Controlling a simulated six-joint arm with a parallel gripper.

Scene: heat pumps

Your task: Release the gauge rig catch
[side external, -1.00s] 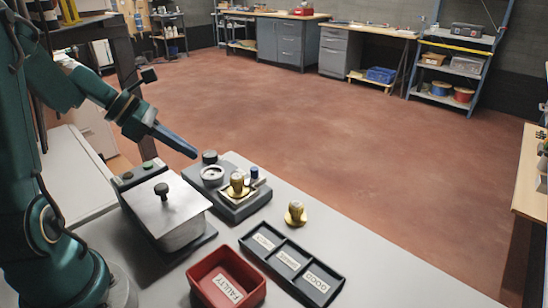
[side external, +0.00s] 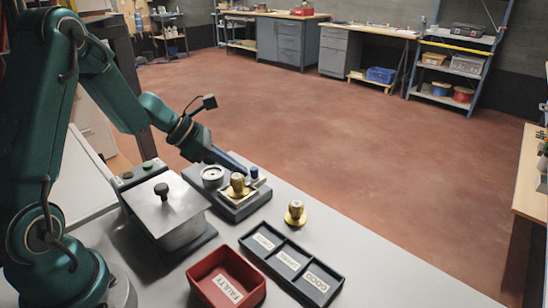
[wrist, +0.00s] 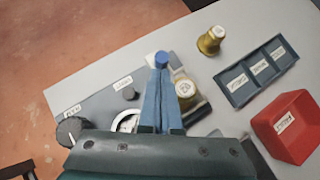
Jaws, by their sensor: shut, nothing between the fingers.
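The gauge rig (side external: 232,210) is a grey block on the bench with a round white-faced gauge (side external: 213,176). A brass valve (side external: 237,190) sits upright in it, and a blue-topped catch (side external: 254,172) stands at its back right. My gripper (side external: 242,168) is shut and empty, with its blue fingers angled down at the rig's far side, close to the catch. In the wrist view, my shut fingers (wrist: 161,75) point at the blue catch top (wrist: 161,59); I cannot tell whether they touch. The brass valve (wrist: 185,89) is just right of them, and the gauge (wrist: 127,123) is partly hidden.
A second brass valve (side external: 295,214) stands loose on the bench. A dark three-compartment tray (side external: 290,264) and a red FAULTY bin (side external: 226,278) lie in front. A lidded metal box (side external: 165,210) with a black knob stands left of the rig.

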